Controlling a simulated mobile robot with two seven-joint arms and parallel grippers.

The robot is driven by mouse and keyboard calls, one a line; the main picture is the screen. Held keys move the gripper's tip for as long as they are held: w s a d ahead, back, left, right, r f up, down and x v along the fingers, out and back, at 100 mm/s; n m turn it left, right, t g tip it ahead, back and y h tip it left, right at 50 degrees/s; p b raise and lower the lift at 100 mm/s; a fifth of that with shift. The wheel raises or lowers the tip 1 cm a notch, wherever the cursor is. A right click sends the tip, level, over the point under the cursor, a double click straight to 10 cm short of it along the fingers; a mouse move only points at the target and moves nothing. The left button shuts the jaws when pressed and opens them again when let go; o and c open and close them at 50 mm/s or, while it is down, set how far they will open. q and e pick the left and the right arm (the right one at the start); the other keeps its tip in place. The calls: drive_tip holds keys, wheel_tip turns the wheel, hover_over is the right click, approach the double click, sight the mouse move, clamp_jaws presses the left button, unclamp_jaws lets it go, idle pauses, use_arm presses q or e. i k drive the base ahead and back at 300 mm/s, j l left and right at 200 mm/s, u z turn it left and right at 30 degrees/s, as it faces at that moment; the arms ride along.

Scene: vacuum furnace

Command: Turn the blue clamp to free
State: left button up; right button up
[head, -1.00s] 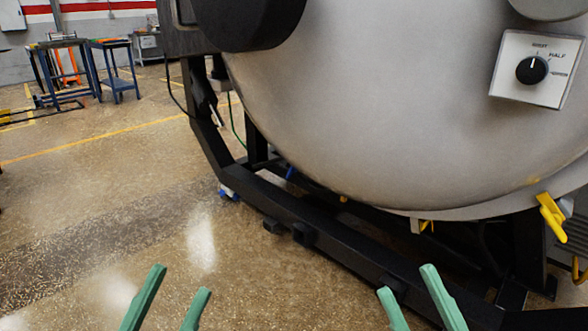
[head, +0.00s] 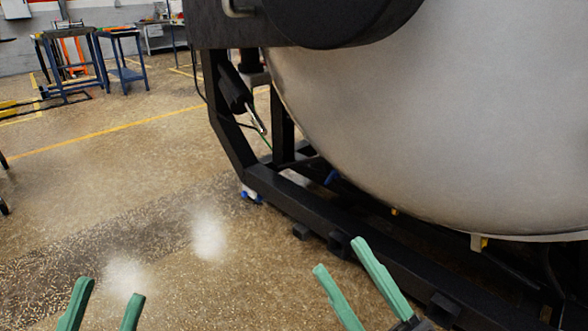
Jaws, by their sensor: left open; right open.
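I see no part that I can clearly tell as the blue clamp. A small blue piece (head: 331,177) shows under the vessel's lower left edge, too small to identify. My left gripper (head: 108,292) is open and empty, at the bottom left over bare floor. My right gripper (head: 338,257) is open and empty, in front of the lower frame rail in the picture. Neither gripper is seen holding anything.
The large grey furnace vessel (head: 430,120) fills the right side, on a black frame (head: 290,200). A black round housing (head: 340,20) is at its upper left. Blue worktables (head: 122,60) stand far back left. The floor at left is mostly clear.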

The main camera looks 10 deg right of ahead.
sight(333, 175)
drive_tip(key=i+j+u, duration=0.3)
drive_tip(key=i+u, duration=0.15)
drive_tip(key=i+j+u, duration=0.15)
drive_tip(key=i+u, duration=0.25)
drive_tip(key=i+z, duration=0.15)
drive_tip(key=i, duration=0.25)
drive_tip(key=i+j+z, duration=0.15)
drive_tip(key=i, duration=0.3)
drive_tip(key=i+j+z, duration=0.2)
drive_tip(key=i, duration=0.2)
drive_tip(key=i+l+z, duration=0.1)
drive_tip(key=i+z, duration=0.15)
drive_tip(key=z, duration=0.2)
drive_tip(key=i+z, duration=0.2)
drive_tip(key=z, duration=0.2)
drive_tip(key=i+j+z, duration=0.1)
drive_tip(key=i+z, duration=0.15)
drive_tip(key=z, duration=0.2)
drive_tip(key=i+z, duration=0.3)
drive_tip(key=i+j+z, duration=0.25)
drive_tip(key=k+l, duration=0.05)
